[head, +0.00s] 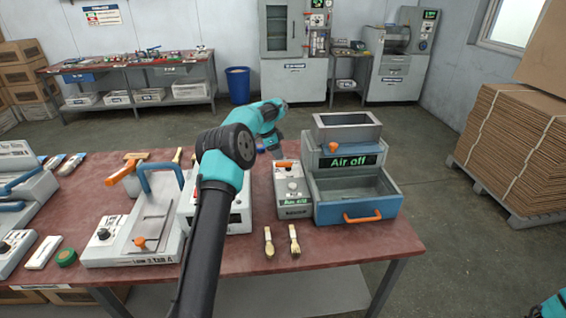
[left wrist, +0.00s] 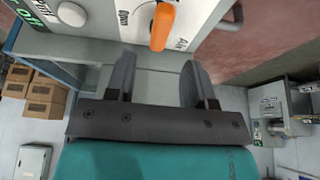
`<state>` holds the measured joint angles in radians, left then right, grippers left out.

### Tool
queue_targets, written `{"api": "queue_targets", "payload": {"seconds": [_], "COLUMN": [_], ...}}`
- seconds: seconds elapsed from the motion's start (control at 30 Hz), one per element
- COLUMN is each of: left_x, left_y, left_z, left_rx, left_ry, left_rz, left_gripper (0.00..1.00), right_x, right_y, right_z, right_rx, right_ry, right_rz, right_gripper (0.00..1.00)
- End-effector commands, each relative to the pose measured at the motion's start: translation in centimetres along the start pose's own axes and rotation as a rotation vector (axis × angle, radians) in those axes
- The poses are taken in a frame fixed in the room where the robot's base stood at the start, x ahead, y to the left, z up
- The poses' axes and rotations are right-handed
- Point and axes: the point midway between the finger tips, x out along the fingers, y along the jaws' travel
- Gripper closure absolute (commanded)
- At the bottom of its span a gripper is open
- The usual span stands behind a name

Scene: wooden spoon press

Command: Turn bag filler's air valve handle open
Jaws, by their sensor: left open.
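The bag filler (head: 355,205) stands on the right of the table, and its display (head: 350,162) reads "Air off". Beside it on the left is a grey control box (head: 292,190) with an orange valve handle (head: 284,165). In the left wrist view the orange handle (left wrist: 162,25) stands upright in the picture, beside labels reading "Open" and "Air". My left gripper (head: 275,152) is behind the control box. Its two fingers (left wrist: 160,75) are apart and empty, with the handle beyond them, not between them. My right gripper is out of view; part of my right arm shows at the lower right corner.
An orange-handled drawer (head: 362,216) is on the filler's front. A sealer (head: 140,225) and other devices crowd the left. The table's right edge lies close beyond the filler.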

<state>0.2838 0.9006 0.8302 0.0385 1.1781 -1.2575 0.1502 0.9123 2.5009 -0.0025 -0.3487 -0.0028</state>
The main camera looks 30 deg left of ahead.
Motion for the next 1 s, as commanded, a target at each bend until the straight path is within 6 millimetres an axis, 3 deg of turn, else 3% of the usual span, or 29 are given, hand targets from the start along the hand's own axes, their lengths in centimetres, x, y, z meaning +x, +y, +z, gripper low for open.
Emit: {"api": "queue_targets", "payload": {"seconds": [0.3,0.73,1.0], "left_x": [4.9,6.0,6.0], "left_y": [0.0,0.0,0.0], "left_z": [0.0,0.0,0.0], "left_rx": [0.000,0.000,0.000], "left_ry": [-0.001,0.000,0.000], "left_rz": [0.002,0.000,0.000], "left_gripper": [0.51,0.51,0.75], "right_x": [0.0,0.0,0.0], "right_y": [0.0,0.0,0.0], "right_z": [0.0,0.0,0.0], "right_rx": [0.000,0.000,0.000], "right_ry": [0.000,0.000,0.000], "right_rz": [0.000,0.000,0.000], "right_gripper": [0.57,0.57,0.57]}}
